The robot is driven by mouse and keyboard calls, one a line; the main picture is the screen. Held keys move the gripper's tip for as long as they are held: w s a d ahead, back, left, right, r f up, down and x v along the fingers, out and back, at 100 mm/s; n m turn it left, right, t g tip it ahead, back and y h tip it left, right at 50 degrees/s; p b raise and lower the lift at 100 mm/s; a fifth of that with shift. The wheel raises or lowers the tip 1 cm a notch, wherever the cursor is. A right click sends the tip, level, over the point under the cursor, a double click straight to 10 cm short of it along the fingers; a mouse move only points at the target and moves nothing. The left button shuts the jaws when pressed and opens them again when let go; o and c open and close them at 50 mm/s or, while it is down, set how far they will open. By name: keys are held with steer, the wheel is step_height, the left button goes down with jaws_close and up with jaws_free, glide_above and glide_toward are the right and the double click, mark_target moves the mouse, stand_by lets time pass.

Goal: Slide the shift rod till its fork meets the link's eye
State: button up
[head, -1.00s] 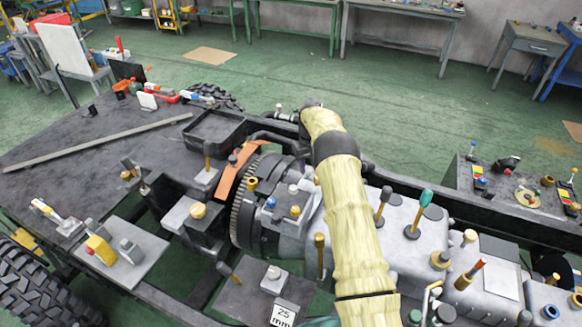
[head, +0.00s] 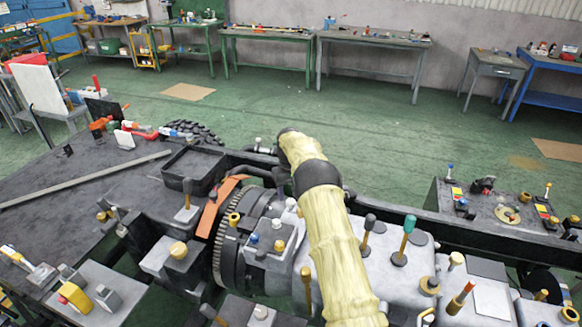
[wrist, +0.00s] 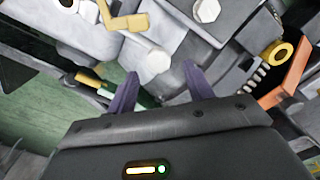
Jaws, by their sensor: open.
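My gripper (wrist: 160,70) shows in the wrist view with its two purple-grey fingers apart and nothing visible between them. Its tips are over grey machine housing. A thin rod with a yellow-gold end (wrist: 88,78) lies left of the left finger, and a green part shows beside that finger. I cannot tell whether this is the shift rod. A gold angled piece (wrist: 122,20) is above the fingers. I cannot pick out the fork or the link's eye for certain. In the head view my yellow-sleeved arm crosses the gearbox (head: 395,270), and the gripper itself is not visible.
An orange bracket (head: 215,207) and toothed flywheel (head: 222,245) stand left of my arm. Upright levers, including a green-topped one (head: 409,226), stand right of it. A black tray (head: 195,165) and long bar (head: 85,180) lie at the left.

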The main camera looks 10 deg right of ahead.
step_height(320, 180, up, 14)
steer(key=shift+r, duration=0.15)
steer(key=shift+s+d, duration=0.1)
stand_by(0.4)
steer(key=s+a+f+m+t, duration=0.1)
steer(key=s+a, duration=0.1)
steer(key=s, duration=1.7)
steer(key=s+a+f+m+t, duration=0.1)
steer(key=s+a+f, duration=0.1)
steer(key=s, duration=1.7)
steer(key=shift+s+a+t, duration=0.25)
steer(key=shift+a+t, duration=0.05)
steer(key=shift+a, duration=0.2)
